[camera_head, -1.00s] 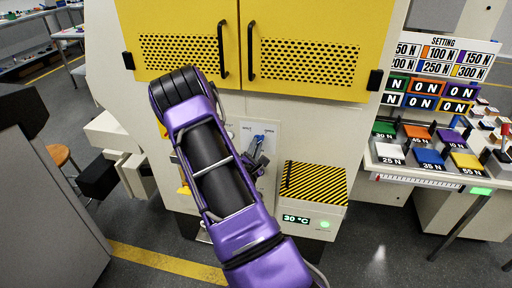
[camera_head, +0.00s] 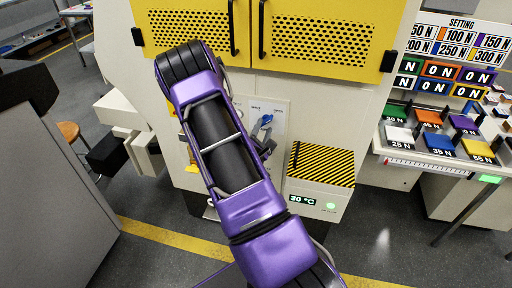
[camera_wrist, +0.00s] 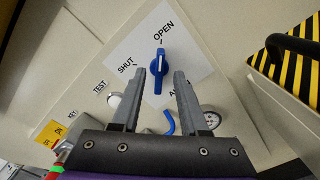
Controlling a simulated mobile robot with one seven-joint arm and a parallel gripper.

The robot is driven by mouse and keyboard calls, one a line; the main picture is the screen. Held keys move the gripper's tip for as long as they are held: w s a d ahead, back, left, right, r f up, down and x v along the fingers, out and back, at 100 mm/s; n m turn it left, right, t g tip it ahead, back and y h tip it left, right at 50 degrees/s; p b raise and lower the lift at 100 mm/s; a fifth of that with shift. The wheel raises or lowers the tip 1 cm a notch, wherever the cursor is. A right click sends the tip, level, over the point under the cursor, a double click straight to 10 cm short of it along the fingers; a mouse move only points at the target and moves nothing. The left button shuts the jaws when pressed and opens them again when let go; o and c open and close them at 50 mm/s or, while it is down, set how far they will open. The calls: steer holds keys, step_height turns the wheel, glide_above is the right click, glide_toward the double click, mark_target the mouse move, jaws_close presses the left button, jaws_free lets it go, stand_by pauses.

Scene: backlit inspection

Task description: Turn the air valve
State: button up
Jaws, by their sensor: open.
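The air valve is a blue handle (camera_wrist: 159,72) on a white plate (camera_wrist: 187,48) marked SHUT and OPEN. In the wrist view the handle stands upright, its upper end with a white line pointing at the word OPEN. In the head view the blue handle (camera_head: 265,121) shows just past my arm, on the machine front. My gripper (camera_wrist: 160,76) is open, one finger on each side of the handle in the picture. I cannot tell whether the fingers touch it or how deep they reach. The handle's lower end lies between the fingertips.
A round gauge (camera_wrist: 211,119) and a blue hook-shaped part (camera_wrist: 170,123) sit below the plate. A white round part (camera_wrist: 114,100) is near TEST. A black-and-yellow striped box (camera_head: 322,164) juts out right of the valve. Yellow doors (camera_head: 310,35) with black handles are above.

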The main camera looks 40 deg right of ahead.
steer(key=v, duration=1.5)
steer(key=shift+s+a+b, duration=0.25)
steer(key=shift+b, duration=0.05)
